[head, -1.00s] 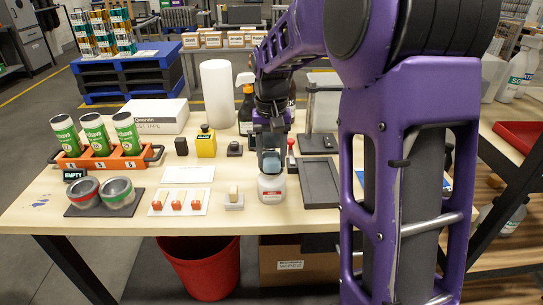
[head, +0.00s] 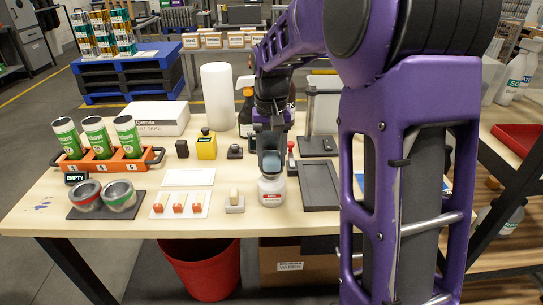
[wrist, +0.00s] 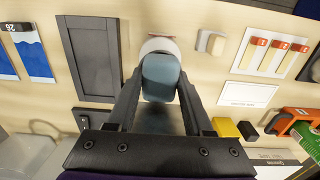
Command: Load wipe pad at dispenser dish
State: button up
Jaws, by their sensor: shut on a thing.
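My gripper (head: 270,153) points down over the front middle of the table. It is shut on a blue-grey wipe pad (wrist: 161,77), which fills the space between the fingers in the wrist view. The pad (head: 270,164) sits right over the top of the dispenser, a white bottle (head: 271,191) with a red label band. The pad and fingers hide the dish on top, so I cannot tell whether the pad touches it. In the wrist view the white bottle (wrist: 158,45) shows just beyond the pad.
A dark tray (head: 320,186) lies right of the bottle and a stamp-like block (head: 235,201) left of it. A white card with red-tipped pieces (head: 180,204), two round tins (head: 103,195) and an orange can rack (head: 106,162) stand further left. A white roll (head: 217,97) stands behind.

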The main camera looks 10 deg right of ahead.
aim_at(272, 156)
jog(key=shift+r+p, duration=1.5)
jog(key=shift+r, duration=1.35)
